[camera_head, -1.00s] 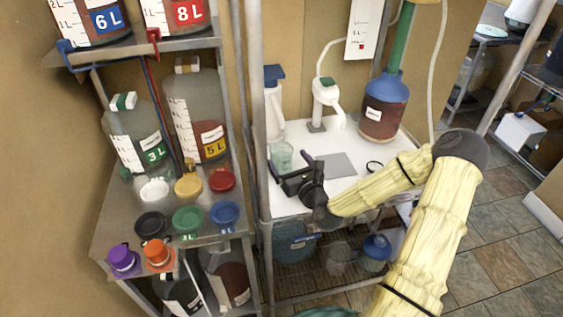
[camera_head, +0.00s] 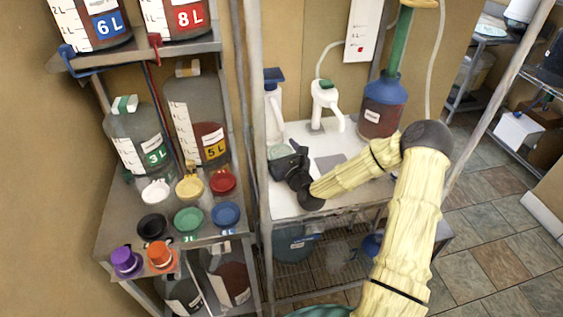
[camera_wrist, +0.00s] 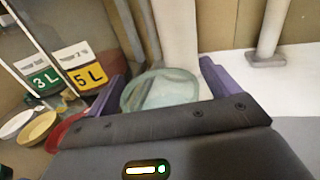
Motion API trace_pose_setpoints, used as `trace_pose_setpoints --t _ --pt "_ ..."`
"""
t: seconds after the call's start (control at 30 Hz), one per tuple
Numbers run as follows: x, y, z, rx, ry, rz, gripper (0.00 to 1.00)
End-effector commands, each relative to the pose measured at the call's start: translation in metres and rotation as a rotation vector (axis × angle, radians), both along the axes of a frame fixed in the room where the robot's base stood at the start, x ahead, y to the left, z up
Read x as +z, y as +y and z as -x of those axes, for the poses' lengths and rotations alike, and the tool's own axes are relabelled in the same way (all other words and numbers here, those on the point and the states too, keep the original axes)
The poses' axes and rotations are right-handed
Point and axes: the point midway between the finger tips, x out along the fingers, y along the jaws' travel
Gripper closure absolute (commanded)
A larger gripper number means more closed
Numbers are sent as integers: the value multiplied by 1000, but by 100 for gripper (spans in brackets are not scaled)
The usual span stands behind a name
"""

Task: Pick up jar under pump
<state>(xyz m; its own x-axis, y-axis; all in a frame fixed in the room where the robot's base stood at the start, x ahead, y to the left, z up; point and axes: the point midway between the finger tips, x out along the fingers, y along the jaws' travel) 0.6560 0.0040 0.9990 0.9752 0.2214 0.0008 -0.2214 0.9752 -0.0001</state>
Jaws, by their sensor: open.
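The jar, a pale green see-through glass vessel, stands on the white tabletop. In the head view only part of the jar (camera_head: 279,151) shows beside my gripper (camera_head: 290,163). In the wrist view the jar (camera_wrist: 160,90) is centred between the two purple fingers of my gripper (camera_wrist: 161,84). My gripper is open; its body hides the near, lower part of the jar, and I cannot tell whether the fingers touch it. A white pump with a spout (camera_head: 325,97) stands at the back of the table, right of the jar.
A blue-topped carboy of red liquid (camera_head: 381,106) is at the back right. A metal rack post (camera_head: 256,120) rises close at left, before shelves of bottles and coloured lids (camera_head: 189,219).

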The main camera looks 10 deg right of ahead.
Motion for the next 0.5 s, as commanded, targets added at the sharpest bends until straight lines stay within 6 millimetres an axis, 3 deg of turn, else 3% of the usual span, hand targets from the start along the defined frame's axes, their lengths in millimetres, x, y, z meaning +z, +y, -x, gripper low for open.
trace_pose_setpoints --t 0.5 --pt "-1 0 -1 -1 1 0 12"
